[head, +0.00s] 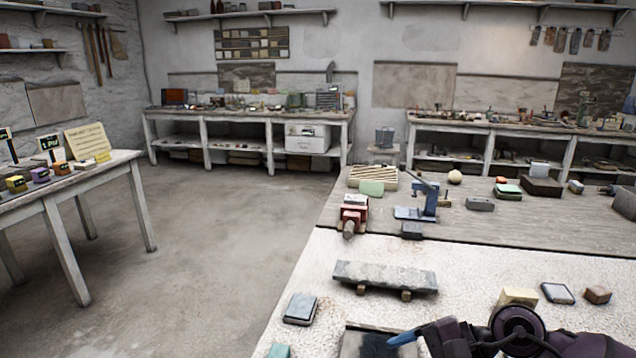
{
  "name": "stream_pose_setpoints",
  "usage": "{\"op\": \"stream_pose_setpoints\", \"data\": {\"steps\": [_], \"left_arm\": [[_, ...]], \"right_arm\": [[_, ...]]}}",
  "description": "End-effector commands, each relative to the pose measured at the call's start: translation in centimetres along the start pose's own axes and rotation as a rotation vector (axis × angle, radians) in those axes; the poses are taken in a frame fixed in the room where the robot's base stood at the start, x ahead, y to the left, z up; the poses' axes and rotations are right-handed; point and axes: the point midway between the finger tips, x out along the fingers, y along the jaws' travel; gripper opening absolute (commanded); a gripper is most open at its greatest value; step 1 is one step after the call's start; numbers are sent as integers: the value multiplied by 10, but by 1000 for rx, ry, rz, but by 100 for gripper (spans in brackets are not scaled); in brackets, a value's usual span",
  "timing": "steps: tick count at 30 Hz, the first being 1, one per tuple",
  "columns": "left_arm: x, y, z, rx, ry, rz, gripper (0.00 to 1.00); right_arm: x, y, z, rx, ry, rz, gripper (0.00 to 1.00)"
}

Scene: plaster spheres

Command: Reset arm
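My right arm, dark purple and black, comes in from the right along the bottom edge of the head view. Its gripper (412,341) is low over the near pale worktop (330,245). A blue tip shows at its left end; whether this is a finger or a held thing is unclear. The finger gap is not visible. My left gripper is not in view. A pale sphere (455,176) rests on the wooden bench behind.
A stone slab on small blocks (385,276), a grey box (300,308) and a dark-topped tray (368,342) lie near the arm. A yellowish block (518,296) is just behind it. A blue press (424,200) stands farther back. The floor (220,250) at left is clear.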

Motion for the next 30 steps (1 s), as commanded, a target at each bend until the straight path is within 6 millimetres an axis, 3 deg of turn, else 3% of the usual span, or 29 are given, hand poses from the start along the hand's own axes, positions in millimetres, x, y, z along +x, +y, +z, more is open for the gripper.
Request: {"op": "stream_pose_setpoints", "data": {"steps": [3, 8, 12, 16, 23, 29, 30], "left_arm": [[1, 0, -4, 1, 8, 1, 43], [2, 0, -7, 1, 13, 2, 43], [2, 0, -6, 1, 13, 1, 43], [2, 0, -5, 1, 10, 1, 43], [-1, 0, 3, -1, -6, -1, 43], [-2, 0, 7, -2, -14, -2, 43], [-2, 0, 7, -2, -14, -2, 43]], "right_arm": [[8, -15, 26, 229, -143, -219, 72], [0, -37, 46, 573, -343, -497, 72], [-20, -50, 48, 897, -524, -725, 72], [-43, -51, 36, 1207, -697, -928, 72], [-81, -20, -1, 1758, -1015, -1277, 72], [-99, 40, -35, 2213, -1298, -1595, 72], [-101, 55, -40, -2295, 1354, 1661, 72]]}}
